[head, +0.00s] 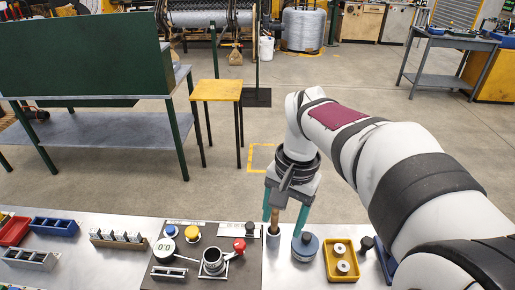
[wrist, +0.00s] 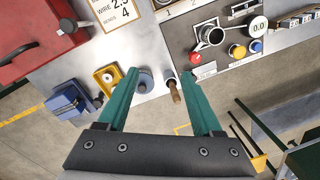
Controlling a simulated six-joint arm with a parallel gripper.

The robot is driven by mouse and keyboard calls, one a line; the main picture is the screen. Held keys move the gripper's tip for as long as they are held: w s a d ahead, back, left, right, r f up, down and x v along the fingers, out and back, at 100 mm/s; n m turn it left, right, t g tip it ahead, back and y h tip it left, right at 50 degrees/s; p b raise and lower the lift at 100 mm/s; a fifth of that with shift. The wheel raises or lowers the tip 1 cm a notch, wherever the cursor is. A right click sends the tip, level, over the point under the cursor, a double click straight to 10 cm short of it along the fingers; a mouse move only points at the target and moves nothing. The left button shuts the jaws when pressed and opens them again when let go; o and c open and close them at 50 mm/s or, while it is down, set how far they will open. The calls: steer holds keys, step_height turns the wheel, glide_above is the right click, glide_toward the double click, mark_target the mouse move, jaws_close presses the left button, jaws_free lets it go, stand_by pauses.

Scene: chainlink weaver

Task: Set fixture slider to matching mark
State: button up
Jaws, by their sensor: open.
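A dark fixture panel (head: 190,283) lies on the bench left of my gripper (head: 285,218). It carries a red knob (head: 239,245), a yellow knob (head: 192,233), a blue knob (head: 171,231), a 0.0 readout (head: 165,248), a round clamp-like part with a lever (head: 213,262) and a pale slotted bar (head: 169,272). I cannot tell which part is the slider, and its marks are too small to read. My gripper is open and points down. In the wrist view, a wooden-handled tool (wrist: 175,93) and a grey-blue round weight (wrist: 145,82) show between the fingers; neither is gripped.
A yellow tray (head: 330,272) with round pieces stands right of the weight. A wooden rack (head: 112,241), a blue bin (head: 54,227) and a red bin (head: 14,232) stand at the left. The wrist view shows a red case (wrist: 40,35). Bare bench (head: 290,277) shows beside the panel.

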steer(key=w+a+f, duration=0.2)
steer(key=w+a, duration=0.1)
steer(key=w, duration=0.4)
glide_toward(250, 225)
steer(key=f, duration=0.6)
steer(key=a+f, duration=0.1)
steer(key=f, duration=0.2)
steer(key=shift+s, duration=0.1)
steer(key=shift+r, duration=0.1)
jaws_close()
